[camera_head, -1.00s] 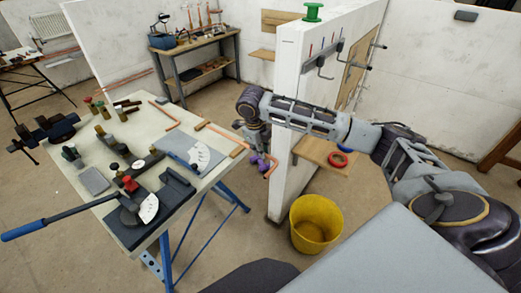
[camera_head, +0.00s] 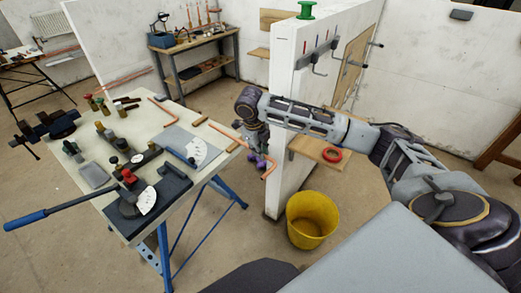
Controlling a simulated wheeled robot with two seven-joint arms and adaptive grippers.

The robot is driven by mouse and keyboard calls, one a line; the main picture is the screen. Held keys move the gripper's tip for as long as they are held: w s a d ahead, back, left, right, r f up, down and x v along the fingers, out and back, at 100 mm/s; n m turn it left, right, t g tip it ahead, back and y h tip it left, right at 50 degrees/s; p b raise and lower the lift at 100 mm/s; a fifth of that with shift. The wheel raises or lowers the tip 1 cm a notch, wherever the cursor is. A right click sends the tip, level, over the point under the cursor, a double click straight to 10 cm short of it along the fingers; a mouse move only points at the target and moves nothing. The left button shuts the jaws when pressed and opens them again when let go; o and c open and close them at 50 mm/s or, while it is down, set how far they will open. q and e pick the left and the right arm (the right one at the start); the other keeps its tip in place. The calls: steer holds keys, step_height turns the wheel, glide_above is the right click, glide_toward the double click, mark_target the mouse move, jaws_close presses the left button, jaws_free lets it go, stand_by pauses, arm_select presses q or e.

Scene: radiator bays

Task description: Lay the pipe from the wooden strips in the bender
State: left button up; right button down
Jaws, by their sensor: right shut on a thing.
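The copper pipe (camera_head: 225,133) runs by the right edge of the bench, past the two small wooden strips (camera_head: 201,121), (camera_head: 232,146). Its bent end hangs beyond the bench edge. My right gripper (camera_head: 257,157) points down and is shut on the pipe near the bend, partly hidden by my wrist. I cannot tell whether the pipe still touches the strips. The bender (camera_head: 123,222), with a long blue-handled lever and a white angle scale, is at the near end of the bench. My left gripper is not in view.
The bench (camera_head: 105,155) also holds a grey plate with a white scale (camera_head: 180,143), another bent copper pipe (camera_head: 160,112), a vise (camera_head: 52,127) and several small tools. A white partition wall (camera_head: 285,110) and a yellow bucket (camera_head: 312,222) stand right of the bench.

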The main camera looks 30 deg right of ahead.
steer(key=s+a+f+n+y, duration=0.2)
steer(key=s+a+f+n, duration=0.3)
steer(key=n, duration=1.1)
steer(key=a+f+n+y, duration=0.35)
steer(key=a+n, duration=0.35)
steer(key=n, duration=0.9)
step_height(320, 180, up, 8)
steer(key=p, duration=0.7)
steer(key=shift+d+f+g+h, duration=0.15)
steer(key=shift+d+g+h, duration=0.1)
steer(key=shift+g+h, duration=0.2)
stand_by(0.9)
steer(key=shift+r+p, duration=0.4)
steer(key=shift+p, duration=0.1)
